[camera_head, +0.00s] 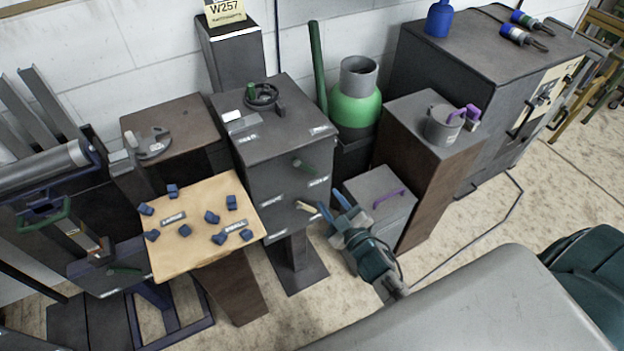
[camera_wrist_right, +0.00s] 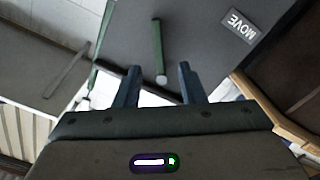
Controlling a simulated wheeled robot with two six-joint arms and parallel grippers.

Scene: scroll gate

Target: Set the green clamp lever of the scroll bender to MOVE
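The scroll bender seems to be the dark grey box-shaped machine (camera_head: 262,165) on a pedestal in the middle of the head view. Its green clamp lever (camera_head: 304,166) sticks out of the front face, with small white labels around it that are too small to read there. In the right wrist view the green lever (camera_wrist_right: 158,50) shows ahead, its end lined up between the fingers. A MOVE label (camera_wrist_right: 237,25) lies to its right. My right gripper (camera_head: 334,210) is open and empty, below and right of the lever, apparently apart from it. My left gripper is not in view.
A wooden-topped stand with several blue cubes (camera_head: 212,217) is to the left. A grey box with a purple handle (camera_head: 388,199) stands right of the machine, close to my right gripper. A pillar with a grey mug (camera_head: 443,126) and a green gas cylinder (camera_head: 355,108) are behind.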

